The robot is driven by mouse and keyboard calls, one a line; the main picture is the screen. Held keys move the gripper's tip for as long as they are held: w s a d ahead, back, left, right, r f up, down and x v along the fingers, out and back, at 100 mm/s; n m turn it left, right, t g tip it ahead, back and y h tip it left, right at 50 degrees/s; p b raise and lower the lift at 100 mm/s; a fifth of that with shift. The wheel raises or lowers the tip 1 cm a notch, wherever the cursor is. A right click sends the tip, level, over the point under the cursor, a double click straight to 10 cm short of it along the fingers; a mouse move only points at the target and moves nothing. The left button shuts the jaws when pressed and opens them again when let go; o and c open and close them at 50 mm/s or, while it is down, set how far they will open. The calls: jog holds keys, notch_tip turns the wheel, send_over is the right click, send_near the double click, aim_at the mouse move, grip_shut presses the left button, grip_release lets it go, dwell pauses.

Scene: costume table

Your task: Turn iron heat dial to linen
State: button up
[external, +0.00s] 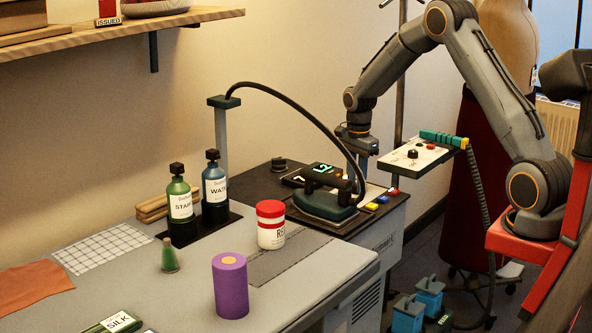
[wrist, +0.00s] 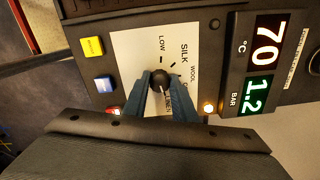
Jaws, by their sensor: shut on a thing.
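The heat dial (wrist: 160,77) is a small dark round knob on a white plate (wrist: 136,45) in the wrist view. The plate reads LOW, SILK and WOOL; a further label, apparently LINEN, is partly covered by my right finger. My gripper (wrist: 160,90) has its two blue fingers shut on the knob, one at each side. A pale mark on the knob seems to point toward the partly covered label, but its exact setting is hard to read. In the external view my gripper (external: 361,168) reaches down behind the iron (external: 326,205), and the dial is hidden there.
The display (wrist: 262,65) shows 70 °C and 1.2 bar, beside a lit orange lamp (wrist: 208,107). Yellow (wrist: 92,46) and blue (wrist: 104,84) buttons sit left of the plate. The iron's hose (external: 310,117) arches close to my gripper. A red-capped jar (external: 270,225) stands nearby.

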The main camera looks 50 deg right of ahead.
jog(key=o, duration=1)
jog(key=shift+o, duration=0.2)
jog(key=shift+r+b, duration=0.9)
jog(key=shift+r, duration=3.05)
jog(key=s+a+r+n+p, duration=0.2)
jog(key=s+a+n, duration=0.7)
jog(key=s+a, duration=0.5)
jog(key=s+a+f+n+b, duration=0.1)
jog(key=s+a+f+n, duration=0.2)
jog(key=s+n, duration=0.3)
jog(key=s+a+f+n+b, duration=0.1)
jog(key=s+a+f+n, duration=0.2)
jog(key=s+n, duration=0.3)
jog(key=shift+s+a+f, duration=0.15)
jog(key=shift+s+f, duration=0.3)
